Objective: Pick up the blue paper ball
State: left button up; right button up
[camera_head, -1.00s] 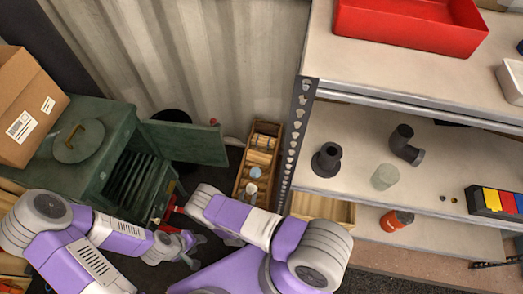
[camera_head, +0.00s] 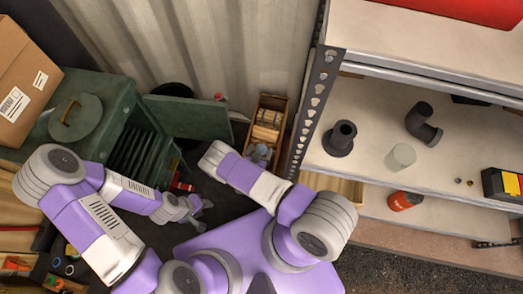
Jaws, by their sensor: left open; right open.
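A small pale blue-grey round thing (camera_head: 262,150) sits at the near end of a narrow wooden crate (camera_head: 285,122) on the floor in the head view. It may be the blue paper ball, but it is too small to be sure. My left gripper (camera_head: 206,214) is open and empty above the dark floor, below and left of the crate, apart from it. My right arm reaches up-left and its wrist end shows left of the crate. Its fingers are hidden.
A green cabinet (camera_head: 92,112) with an open door (camera_head: 190,117) stands left, with a cardboard box (camera_head: 22,80) on top. A metal shelf (camera_head: 375,105) stands right, holding dark pipe pieces (camera_head: 341,138). An orange-red cylinder (camera_head: 404,200) lies lower. Dark floor lies between cabinet and crate.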

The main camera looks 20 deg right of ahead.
jog(key=c, duration=1)
jog(key=shift+c, duration=0.2)
